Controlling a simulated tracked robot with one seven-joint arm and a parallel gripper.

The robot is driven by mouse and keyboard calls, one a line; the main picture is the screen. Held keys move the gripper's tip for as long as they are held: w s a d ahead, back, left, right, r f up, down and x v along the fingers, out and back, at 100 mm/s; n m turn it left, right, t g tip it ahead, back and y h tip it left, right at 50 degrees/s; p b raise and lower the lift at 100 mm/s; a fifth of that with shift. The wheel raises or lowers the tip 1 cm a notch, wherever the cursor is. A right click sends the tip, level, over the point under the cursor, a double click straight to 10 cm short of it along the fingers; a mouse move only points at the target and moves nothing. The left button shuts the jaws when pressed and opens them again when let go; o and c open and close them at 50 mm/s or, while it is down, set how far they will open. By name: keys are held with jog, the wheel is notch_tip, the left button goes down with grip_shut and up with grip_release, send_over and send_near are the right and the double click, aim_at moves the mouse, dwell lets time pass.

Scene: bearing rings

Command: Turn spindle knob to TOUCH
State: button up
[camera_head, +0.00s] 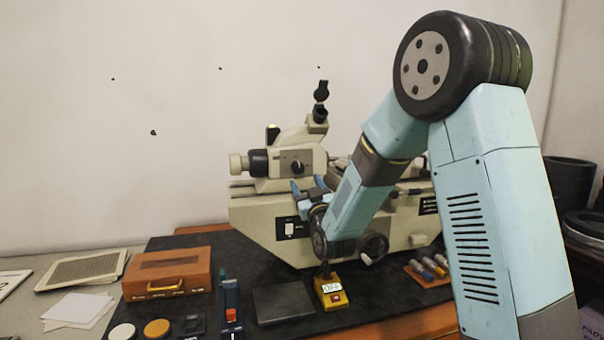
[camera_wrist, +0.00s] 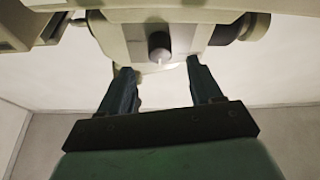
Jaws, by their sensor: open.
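The spindle knob (camera_head: 297,166) is a small dark round knob on the front of the beige machine's upper housing. In the wrist view the dark grey knob (camera_wrist: 158,44) has a pale mark at its lower edge. My gripper (camera_head: 307,184) is just below the knob in the head view, fingers pointing up toward the housing. In the wrist view my gripper (camera_wrist: 159,66) is open and empty, its fingers apart to either side of the knob's line. The knob appears beyond the fingertips, and I see no contact. No TOUCH label is legible.
The beige machine (camera_head: 262,222) stands on a dark mat. A wooden box (camera_head: 167,284), a dark plate (camera_head: 283,303), a yellow device (camera_head: 331,304) and several coloured cylinders (camera_head: 428,268) lie in front. A dark eyepiece (camera_head: 321,91) rises above the housing.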

aim_at(300, 171)
jog(key=x, duration=0.6)
jog(key=shift+w+a+r, duration=0.1)
jog(key=shift+w+r, duration=0.05)
jog(key=shift+w, duration=0.15)
jog(key=c, duration=1)
